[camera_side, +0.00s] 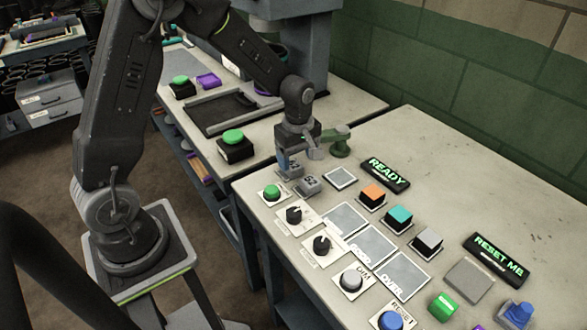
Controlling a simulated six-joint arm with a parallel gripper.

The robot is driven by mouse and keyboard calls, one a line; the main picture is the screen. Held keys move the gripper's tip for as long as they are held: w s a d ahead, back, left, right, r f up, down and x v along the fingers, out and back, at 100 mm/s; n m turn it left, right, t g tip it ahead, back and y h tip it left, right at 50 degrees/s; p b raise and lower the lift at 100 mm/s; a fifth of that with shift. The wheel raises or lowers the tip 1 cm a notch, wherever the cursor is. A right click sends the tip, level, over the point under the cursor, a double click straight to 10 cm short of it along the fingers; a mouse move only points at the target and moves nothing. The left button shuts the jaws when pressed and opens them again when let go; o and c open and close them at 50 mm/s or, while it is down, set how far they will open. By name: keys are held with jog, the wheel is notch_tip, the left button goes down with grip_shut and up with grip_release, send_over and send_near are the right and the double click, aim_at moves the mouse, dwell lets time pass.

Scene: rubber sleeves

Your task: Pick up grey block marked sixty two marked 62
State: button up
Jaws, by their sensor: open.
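A grey block marked 62 (309,186) sits near the left back part of the front table, with its number on the upper face. My gripper (302,156) is open and points down just above and behind this block. It does not visibly hold anything. A blue-grey marked piece (289,166) shows directly under the gripper's left side; its marking is too small to read, and I cannot tell whether the gripper touches it.
A green object (340,148) stands behind. The table's back right is clear.

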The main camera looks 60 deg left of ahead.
aim_at(297, 169)
jog(key=shift+s+f, duration=0.1)
jog(key=shift+f, duration=1.9)
jog(key=shift+c, duration=0.3)
jog(key=c, duration=0.9)
jog(key=shift+c, duration=0.4)
jog(key=shift+r, duration=0.15)
